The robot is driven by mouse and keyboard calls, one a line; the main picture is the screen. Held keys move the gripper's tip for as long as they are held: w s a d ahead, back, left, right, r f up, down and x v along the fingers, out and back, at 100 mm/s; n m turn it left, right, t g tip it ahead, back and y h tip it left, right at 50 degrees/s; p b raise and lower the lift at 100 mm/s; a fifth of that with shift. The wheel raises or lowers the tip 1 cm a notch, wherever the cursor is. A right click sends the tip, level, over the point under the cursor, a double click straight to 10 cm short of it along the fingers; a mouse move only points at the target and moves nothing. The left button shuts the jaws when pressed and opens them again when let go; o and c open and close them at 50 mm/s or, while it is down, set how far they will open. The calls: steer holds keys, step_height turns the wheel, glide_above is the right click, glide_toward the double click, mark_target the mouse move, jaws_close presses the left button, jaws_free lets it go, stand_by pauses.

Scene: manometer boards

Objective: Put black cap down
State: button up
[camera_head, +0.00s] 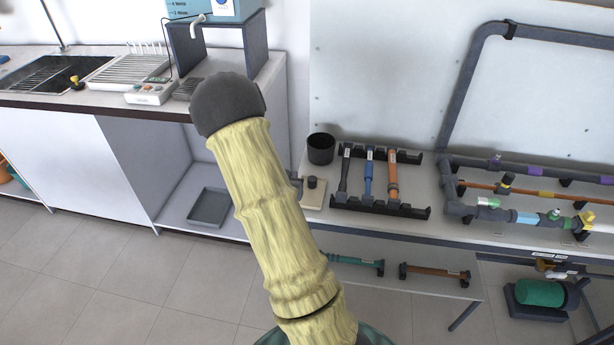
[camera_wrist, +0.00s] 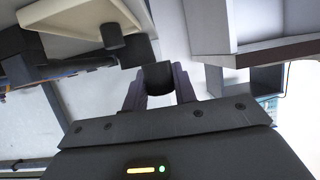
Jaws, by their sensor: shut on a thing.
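My gripper (camera_wrist: 158,84) is shut on a black cap (camera_wrist: 157,77), which shows between its two grey fingers in the wrist view. In the head view my arm hides most of the gripper and the held cap. A small beige board (camera_head: 313,199) lies at the left end of the pipe bench, and it also shows at the top left of the wrist view (camera_wrist: 70,14). A dark upright piece (camera_head: 312,182) stands on this board; it appears near the held cap in the wrist view (camera_wrist: 113,35). The held cap appears clear of the board.
A black cup (camera_head: 320,149) stands behind the board. A black rack (camera_head: 383,208) with black, blue and orange pipes is to its right. The bench (camera_head: 440,225) carries more piping further right. A sink counter (camera_head: 110,101) is at left, with a grey tray (camera_head: 209,207) on the shelf below.

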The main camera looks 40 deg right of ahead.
steer(key=w+a+f+n+t+y, duration=0.1)
steer(key=w+a+f+n+y, duration=0.1)
steer(key=a+f, duration=0.3)
steer(key=w+a+f+n+t+y, duration=0.1)
steer(key=a+f+n+y, duration=0.3)
steer(key=a, duration=0.7)
steer(key=w+a+f+n+t+y, duration=0.2)
steer(key=w+a+f+n+y, duration=0.1)
steer(key=a+f, duration=0.3)
steer(key=a, duration=0.2)
steer(key=shift+a+f+n+y, duration=0.3)
steer(key=shift+a+f+y, duration=0.1)
